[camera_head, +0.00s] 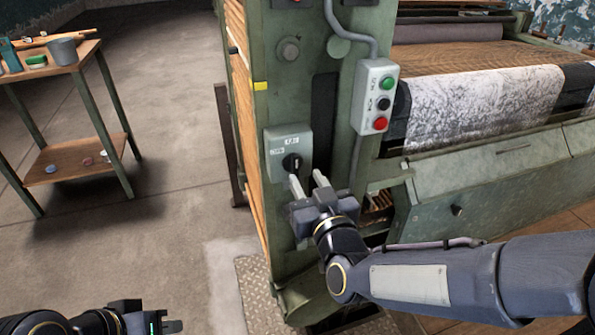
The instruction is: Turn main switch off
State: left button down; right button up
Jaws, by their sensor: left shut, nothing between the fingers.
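The main switch is a grey-green box (278,148) on the front of the green machine frame. Its black rotary knob (291,163) sits at the lower right of the box, and the small lettering is too fine to read. My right gripper (308,181) is just below and to the right of the knob, its two pale fingers apart with nothing seen between them. The left finger's tip is close to the knob; I cannot tell whether it touches. My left gripper (172,326) is low at the bottom left, shut and empty, far from the switch.
A grey push-button box (373,97) with green, black and red buttons hangs above and right of the switch. A wooden-topped trolley (85,55) with small items stands at the left. Patterned cloth (460,105) lies over the machine. The floor between trolley and machine is clear.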

aim_at(297, 161)
jog(key=x, duration=0.6)
jog(key=shift+w+a, duration=0.1)
jog(key=shift+w, duration=0.25)
grip_shut()
